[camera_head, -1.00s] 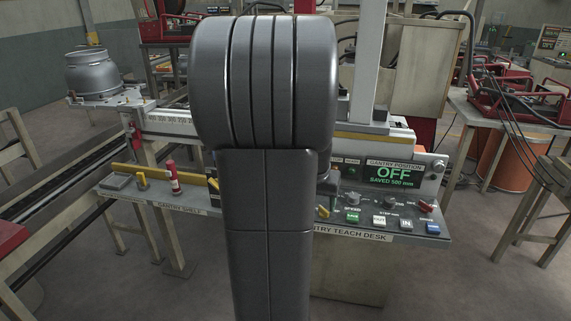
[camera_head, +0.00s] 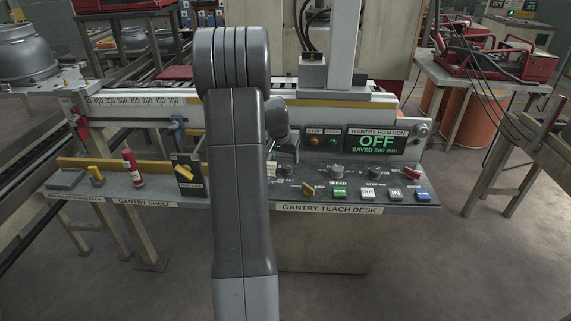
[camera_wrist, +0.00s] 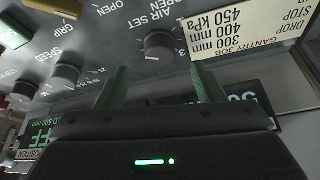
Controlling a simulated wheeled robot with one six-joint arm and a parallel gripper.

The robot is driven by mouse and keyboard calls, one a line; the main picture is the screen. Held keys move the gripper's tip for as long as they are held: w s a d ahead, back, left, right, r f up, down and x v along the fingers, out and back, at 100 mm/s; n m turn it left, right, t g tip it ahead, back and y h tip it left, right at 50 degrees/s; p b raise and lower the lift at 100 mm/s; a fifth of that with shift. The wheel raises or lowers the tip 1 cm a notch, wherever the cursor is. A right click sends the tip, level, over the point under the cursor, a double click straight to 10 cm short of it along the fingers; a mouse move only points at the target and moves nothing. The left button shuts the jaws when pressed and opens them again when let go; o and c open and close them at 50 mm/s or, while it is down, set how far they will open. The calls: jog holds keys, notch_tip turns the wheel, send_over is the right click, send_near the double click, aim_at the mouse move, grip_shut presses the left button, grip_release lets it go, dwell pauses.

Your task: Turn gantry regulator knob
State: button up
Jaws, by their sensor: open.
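The round grey knob (camera_wrist: 160,44) under the AIR SET lettering, with a scale around it, is in the wrist view, which shows the panel upside down. It lies beyond my gripper (camera_wrist: 163,86), roughly between the two green fingers in the picture. The fingers are apart with nothing between them, and I see no contact with the knob. In the head view my gripper (camera_head: 289,145) is over the left part of the gantry teach desk (camera_head: 330,209). My arm hides part of the desk, and the AIR SET knob is hard to make out there.
The SPEED knob (camera_wrist: 66,74) and yellow GRIP lever (camera_wrist: 57,8) are nearby. A job card (camera_wrist: 240,42) reads 400 mm, 300 mm, 450 kPa. The display (camera_head: 376,142) reads OFF. Coloured buttons (camera_head: 368,194) line the desk front. The gantry shelf (camera_head: 140,194) is left.

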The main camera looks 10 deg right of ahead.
aim_at(286, 166)
jog(key=shift+p+x, duration=0.3)
jog(key=shift+x, duration=2.45)
jog(key=c, duration=1)
